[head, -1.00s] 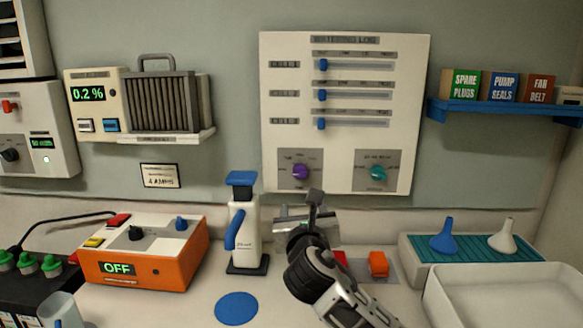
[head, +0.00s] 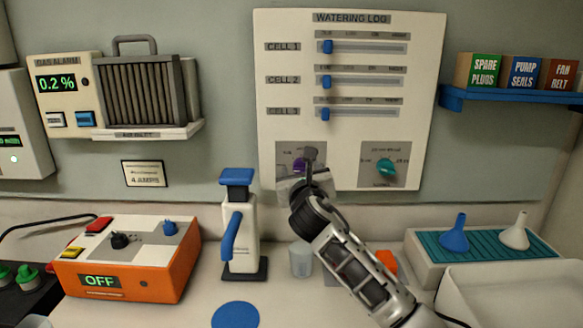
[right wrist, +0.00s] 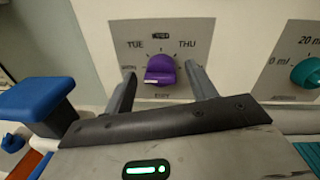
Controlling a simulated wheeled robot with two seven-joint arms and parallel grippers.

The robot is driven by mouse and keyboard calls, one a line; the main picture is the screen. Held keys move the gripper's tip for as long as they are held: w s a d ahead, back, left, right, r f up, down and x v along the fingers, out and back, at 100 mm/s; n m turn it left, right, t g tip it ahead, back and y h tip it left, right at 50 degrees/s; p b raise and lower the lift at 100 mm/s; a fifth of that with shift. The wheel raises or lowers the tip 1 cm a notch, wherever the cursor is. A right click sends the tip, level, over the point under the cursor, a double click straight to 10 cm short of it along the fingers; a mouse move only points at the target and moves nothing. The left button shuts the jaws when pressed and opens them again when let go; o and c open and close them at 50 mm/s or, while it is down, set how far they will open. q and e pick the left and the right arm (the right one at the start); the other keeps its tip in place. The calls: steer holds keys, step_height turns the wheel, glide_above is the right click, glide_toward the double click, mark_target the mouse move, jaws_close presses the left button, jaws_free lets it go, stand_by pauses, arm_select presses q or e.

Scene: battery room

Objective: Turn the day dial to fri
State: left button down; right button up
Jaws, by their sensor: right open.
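The day dial is a purple knob (right wrist: 161,70) on a grey plate low on the watering log board (head: 430,60). In the right wrist view TUE and THU read above it, with MON at its left. A white mark shows on the knob's lower left. The FRI label cannot be made out. In the head view the purple dial (head: 299,164) is partly hidden behind my right gripper (head: 308,160). In the right wrist view the right gripper (right wrist: 160,72) is open, one finger on each side of the knob, with gaps between. My left gripper is not in view.
A teal dial (head: 386,166) sits to the right on the same board. A white bottle with blue top (head: 240,225) stands left of my right arm. A clear cup (head: 300,258) and an orange block (head: 386,262) are near the arm on the table.

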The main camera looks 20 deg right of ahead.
steer(key=shift+w+d, duration=0.2)
steer(key=shift+w, duration=0.05)
steer(key=c, duration=1)
steer(key=shift+o, duration=0.2)
